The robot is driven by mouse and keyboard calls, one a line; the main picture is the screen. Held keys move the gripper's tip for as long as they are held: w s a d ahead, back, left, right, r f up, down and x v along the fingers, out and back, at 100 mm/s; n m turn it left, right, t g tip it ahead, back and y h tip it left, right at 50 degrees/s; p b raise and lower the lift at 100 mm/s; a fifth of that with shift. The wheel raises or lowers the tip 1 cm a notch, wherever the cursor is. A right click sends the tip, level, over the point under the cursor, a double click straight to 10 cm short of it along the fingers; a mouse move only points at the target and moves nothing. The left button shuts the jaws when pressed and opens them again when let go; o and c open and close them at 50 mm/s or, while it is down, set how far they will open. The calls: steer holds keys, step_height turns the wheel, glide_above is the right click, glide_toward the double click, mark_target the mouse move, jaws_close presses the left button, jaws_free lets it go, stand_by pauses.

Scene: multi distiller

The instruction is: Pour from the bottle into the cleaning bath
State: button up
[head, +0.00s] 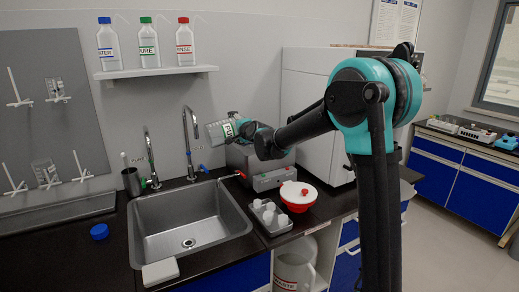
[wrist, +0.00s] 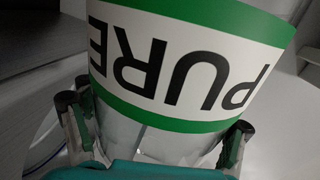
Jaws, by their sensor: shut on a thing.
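My gripper (head: 247,128) is shut on a clear bottle (head: 218,131) with a green-edged PURE label. The bottle is tilted. In the wrist view the bottle (wrist: 185,62) fills most of the picture between the fingers (wrist: 155,130), with its label upside down. The cleaning bath appears to be the grey metal box (head: 262,180) with red marks on its front, on the counter right of the sink. The bottle is above and near its left side. My arm hides part of the box top, and I cannot see the bottle's mouth or any stream clearly.
The sink (head: 190,242) and its taps (head: 190,130) are left of the box. A red bowl with a white lid (head: 298,194) and a small tray (head: 282,226) stand in front. More bottles (head: 148,45) stand on the wall shelf (head: 155,72). A blue cap (head: 99,232) lies left.

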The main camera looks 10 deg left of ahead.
steer(key=shift+w+d+m+y+p, duration=0.15)
steer(key=shift+m+y+p, duration=0.25)
steer(key=shift+m+p, duration=0.65)
stand_by(7.0)
